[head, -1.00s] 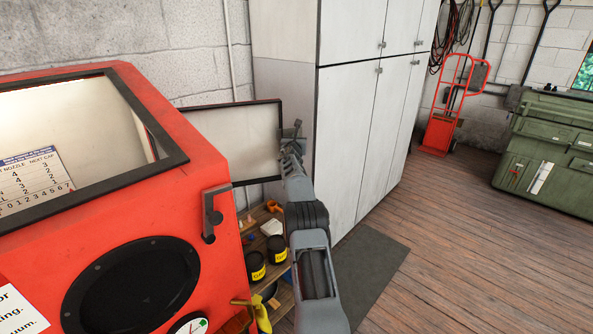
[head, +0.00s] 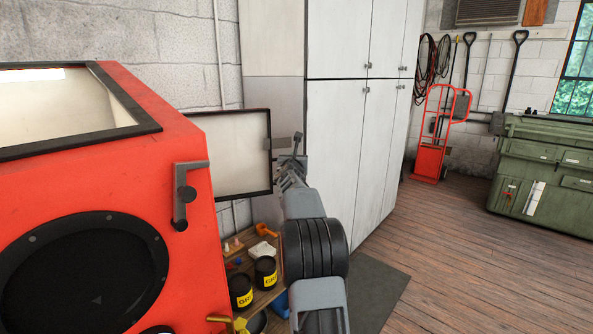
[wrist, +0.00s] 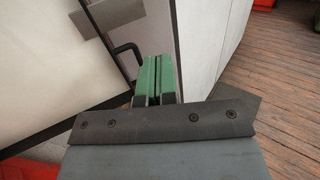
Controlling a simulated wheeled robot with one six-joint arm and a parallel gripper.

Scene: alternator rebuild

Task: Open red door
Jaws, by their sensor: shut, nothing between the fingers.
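The door (head: 232,155) of the red blasting cabinet (head: 200,250) stands swung out at the cabinet's right end. Its pale inner face and dark rim face me, and its red outer side is hidden. A grey latch plate (head: 279,144) sticks out at its free edge. In the wrist view the door (wrist: 50,70) fills the left, with the latch plate (wrist: 105,14) and a dark bent handle (wrist: 127,50) by its edge. My gripper (head: 290,165) is just right of that edge. Its green fingers (wrist: 155,75) are shut and empty, close to the handle; contact is unclear.
Tall white cabinets (head: 345,150) stand close behind and right of my gripper. A low wooden shelf (head: 265,297) with black jars (head: 265,270) is below the door. A red hand truck (head: 432,140) and a green bin (head: 545,180) stand farther right. The wooden floor (head: 440,260) between is clear.

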